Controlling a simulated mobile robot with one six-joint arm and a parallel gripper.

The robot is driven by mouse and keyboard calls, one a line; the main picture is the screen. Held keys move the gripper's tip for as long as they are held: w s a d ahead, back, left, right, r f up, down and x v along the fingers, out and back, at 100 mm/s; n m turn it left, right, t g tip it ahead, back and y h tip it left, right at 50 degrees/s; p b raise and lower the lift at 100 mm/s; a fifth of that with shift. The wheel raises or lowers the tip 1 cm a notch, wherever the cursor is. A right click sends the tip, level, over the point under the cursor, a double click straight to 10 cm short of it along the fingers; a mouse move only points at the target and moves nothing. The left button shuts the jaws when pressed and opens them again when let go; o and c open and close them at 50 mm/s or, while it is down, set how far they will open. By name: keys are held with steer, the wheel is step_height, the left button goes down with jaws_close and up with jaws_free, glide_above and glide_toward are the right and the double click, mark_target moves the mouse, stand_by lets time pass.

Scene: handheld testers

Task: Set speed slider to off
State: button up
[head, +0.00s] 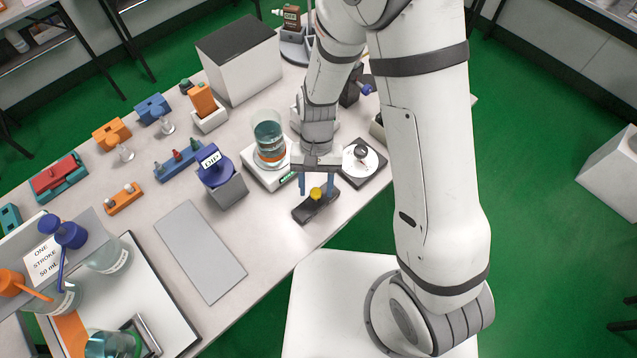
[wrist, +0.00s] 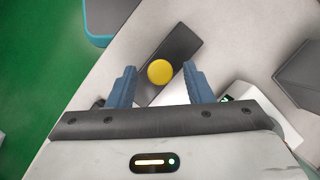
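A dark, narrow slider block (head: 308,206) lies on the table near its front edge, with a round yellow knob (head: 316,193) on top. In the wrist view the block (wrist: 182,43) runs diagonally and the yellow knob (wrist: 160,71) sits between my fingers, a little beyond their tips. My gripper (head: 316,188) is above the block, pointing down. Its two blue fingers are apart, one on each side of the knob, and in the wrist view the gripper (wrist: 160,80) is open with gaps on both sides. No markings on the slider are readable.
A white scale (head: 258,175) with a beaker (head: 269,140) stands behind the slider. A dark-based device with a round white plate (head: 362,163) is close on the right. A grey bin with a blue lid (head: 226,190) is to the left. A flat grey mat (head: 200,250) lies front left.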

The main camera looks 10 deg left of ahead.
jaws_close()
